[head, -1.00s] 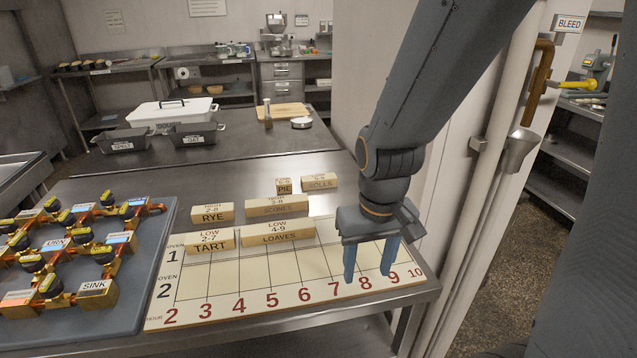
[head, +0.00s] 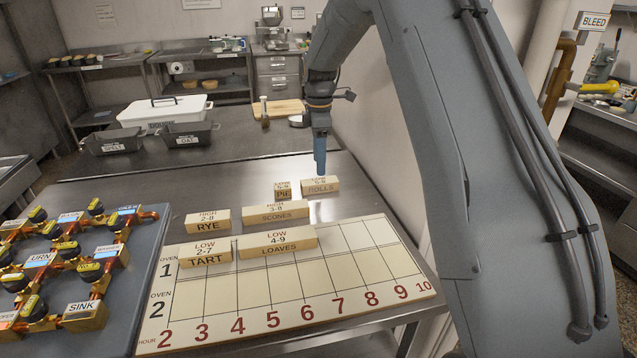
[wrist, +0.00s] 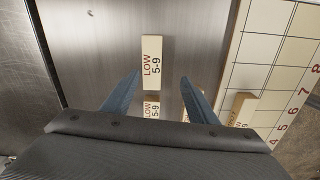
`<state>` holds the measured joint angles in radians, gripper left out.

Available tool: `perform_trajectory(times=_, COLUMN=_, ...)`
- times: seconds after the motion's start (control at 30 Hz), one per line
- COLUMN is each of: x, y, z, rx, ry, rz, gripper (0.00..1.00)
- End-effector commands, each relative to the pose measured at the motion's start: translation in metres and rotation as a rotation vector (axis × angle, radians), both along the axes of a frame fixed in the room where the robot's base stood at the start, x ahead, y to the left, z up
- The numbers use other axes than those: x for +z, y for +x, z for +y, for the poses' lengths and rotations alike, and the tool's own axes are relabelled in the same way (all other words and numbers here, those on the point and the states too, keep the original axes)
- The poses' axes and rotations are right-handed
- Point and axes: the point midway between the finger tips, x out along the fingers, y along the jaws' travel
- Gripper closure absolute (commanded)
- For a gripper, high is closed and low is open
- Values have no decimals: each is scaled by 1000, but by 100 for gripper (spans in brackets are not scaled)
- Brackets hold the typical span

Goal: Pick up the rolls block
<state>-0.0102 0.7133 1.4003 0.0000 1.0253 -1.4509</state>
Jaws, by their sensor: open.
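The rolls block (head: 321,187) is a pale wooden block on the steel table, behind the oven board. In the wrist view the rolls block (wrist: 151,62), marked LOW 5-9, lies ahead of the fingertips and a little left of midway between them. The small pie block (head: 283,191) stands just to its left; in the wrist view the pie block (wrist: 151,108) shows between the fingers. My gripper (head: 320,170) is open and empty, pointing down over the rolls block. I cannot tell its exact height above it.
The scones block (head: 277,213), rye block (head: 208,220), loaves block (head: 278,243) and tart block (head: 206,254) are nearby. The oven board (head: 350,290) lies in front, with a pipe panel (head: 120,290) at left. Tins (head: 190,137) stand behind. Bare table surrounds the rolls block's far side.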

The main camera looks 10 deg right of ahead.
Motion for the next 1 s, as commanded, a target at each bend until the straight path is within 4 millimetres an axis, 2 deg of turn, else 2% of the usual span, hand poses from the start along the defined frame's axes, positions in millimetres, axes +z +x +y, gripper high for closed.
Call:
perform_trajectory(times=0.1, x=-1, y=16, z=-1, rx=84, ry=0, rz=3, gripper=47)
perform_trajectory(times=0.2, x=-3, y=20, z=-3, rx=112, ry=0, rz=5, gripper=47)
perform_trajectory(times=0.57, x=-35, y=17, z=-9, rx=110, ry=0, rz=6, gripper=47)
perform_trajectory(times=0.8, x=-67, y=12, z=-10, rx=112, ry=1, rz=7, gripper=47)
perform_trajectory(times=1.0, x=-78, y=13, z=-9, rx=113, ry=0, rz=3, gripper=47)
